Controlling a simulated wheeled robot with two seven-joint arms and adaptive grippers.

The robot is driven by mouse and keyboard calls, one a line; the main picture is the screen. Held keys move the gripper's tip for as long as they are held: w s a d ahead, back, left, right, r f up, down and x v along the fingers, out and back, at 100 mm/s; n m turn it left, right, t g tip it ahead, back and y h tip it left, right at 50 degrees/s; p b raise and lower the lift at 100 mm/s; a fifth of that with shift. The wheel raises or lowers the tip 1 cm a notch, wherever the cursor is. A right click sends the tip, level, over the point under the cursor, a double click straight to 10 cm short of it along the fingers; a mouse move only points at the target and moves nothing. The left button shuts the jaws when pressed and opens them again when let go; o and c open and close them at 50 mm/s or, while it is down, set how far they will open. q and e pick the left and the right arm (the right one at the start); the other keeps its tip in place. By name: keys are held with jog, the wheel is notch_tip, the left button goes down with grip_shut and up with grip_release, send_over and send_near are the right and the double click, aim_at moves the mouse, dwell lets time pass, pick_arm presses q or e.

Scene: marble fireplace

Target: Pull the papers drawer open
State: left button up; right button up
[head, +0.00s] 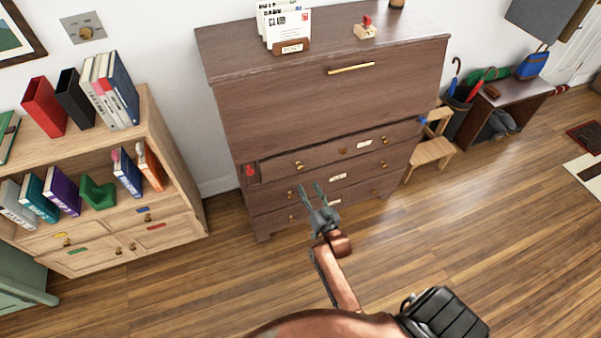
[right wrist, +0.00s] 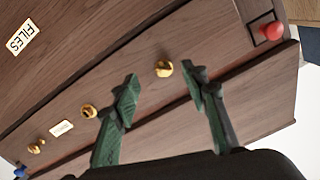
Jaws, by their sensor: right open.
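A dark brown wooden dresser (head: 300,110) stands against the wall, with a row of stacked drawers low on its front, all looking shut. The top drawer (head: 325,160) has brass knobs and a small white label (head: 364,145) too small to read. In the right wrist view, a label reading FILES (right wrist: 19,37) is on a neighbouring drawer front. My right gripper (head: 311,189) is open and empty in front of the drawers' left part. In the right wrist view its fingertips (right wrist: 160,82) are either side of a brass knob (right wrist: 163,68), which shows just beyond them; contact cannot be told. My left gripper is not in view.
A red knob (right wrist: 268,30) sits at the dresser's left edge. A letter holder (head: 290,45) and a small wooden piece (head: 366,30) stand on top. A bookshelf (head: 180,175) is on the left, a small chair (head: 433,150) on the right. The floor in front is clear.

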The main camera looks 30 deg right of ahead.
aim_at(302, 169)
jog(key=w, duration=0.1)
jog(key=w+d+r+b, duration=0.1)
jog(key=w, duration=0.3)
jog(key=shift+w+d+r, duration=0.15)
jog(key=shift+d+r, duration=0.2)
jog(key=shift+b+x, duration=0.5)
jog(key=shift+x, duration=0.4)
jog(key=shift+w+d, duration=0.15)
jog(key=shift+w, duration=0.25)
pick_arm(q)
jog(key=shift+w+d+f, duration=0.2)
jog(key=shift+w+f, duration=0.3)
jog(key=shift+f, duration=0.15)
pick_arm(e)
jog(key=shift+r, duration=0.1)
jog(key=shift+c, duration=0.3)
grip_shut()
